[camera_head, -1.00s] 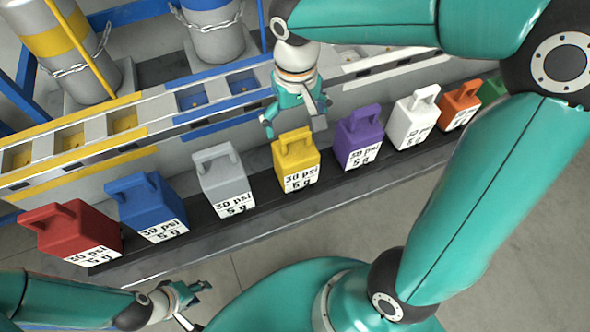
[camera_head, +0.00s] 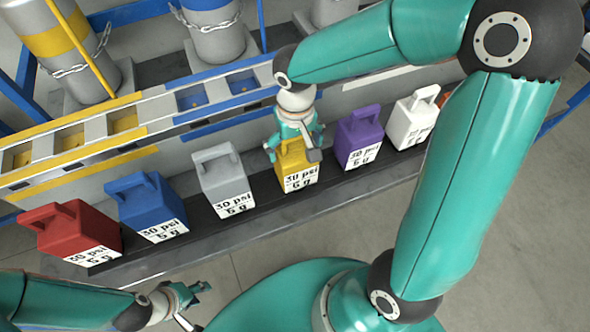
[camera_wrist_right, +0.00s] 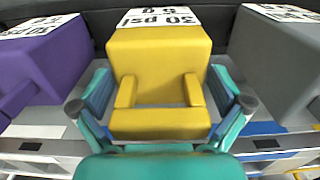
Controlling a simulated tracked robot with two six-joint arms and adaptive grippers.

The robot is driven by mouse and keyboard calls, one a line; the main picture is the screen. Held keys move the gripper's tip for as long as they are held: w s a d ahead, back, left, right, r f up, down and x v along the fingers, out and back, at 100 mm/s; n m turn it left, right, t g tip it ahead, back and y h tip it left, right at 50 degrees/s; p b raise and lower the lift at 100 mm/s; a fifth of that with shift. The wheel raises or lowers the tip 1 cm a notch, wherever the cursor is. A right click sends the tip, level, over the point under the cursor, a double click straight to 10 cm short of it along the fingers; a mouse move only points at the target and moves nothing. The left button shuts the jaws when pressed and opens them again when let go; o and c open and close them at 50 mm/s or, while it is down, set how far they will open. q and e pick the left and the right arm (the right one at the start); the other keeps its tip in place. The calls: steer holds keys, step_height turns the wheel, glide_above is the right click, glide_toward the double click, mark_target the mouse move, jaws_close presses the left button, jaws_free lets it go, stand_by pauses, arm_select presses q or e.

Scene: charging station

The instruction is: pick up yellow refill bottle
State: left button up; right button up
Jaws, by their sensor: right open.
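The yellow refill bottle (camera_head: 299,176) stands on the dark shelf between the grey and purple bottles, its label facing front. Its handle shows in the right wrist view, where the yellow bottle (camera_wrist_right: 160,62) sits between my fingers. My right gripper (camera_head: 296,150) is open at the top of the yellow bottle, with one finger on each side of its handle end. In the wrist view the right gripper (camera_wrist_right: 162,108) shows gaps to the bottle. My left gripper (camera_head: 190,305) is low at the left, away from the bottles; its fingertips look apart.
On the shelf (camera_head: 245,229) stand a red bottle (camera_head: 75,232), blue bottle (camera_head: 147,207), grey bottle (camera_head: 223,180), purple bottle (camera_head: 359,138) and white bottle (camera_head: 414,117). The grey and purple ones flank my right gripper closely. A rail with slots (camera_head: 160,110) runs behind.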

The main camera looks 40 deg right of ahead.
steer(key=c, duration=1.3)
steer(key=shift+c, duration=0.8)
steer(key=shift+w+r, duration=0.1)
steer(key=shift+r, duration=0.1)
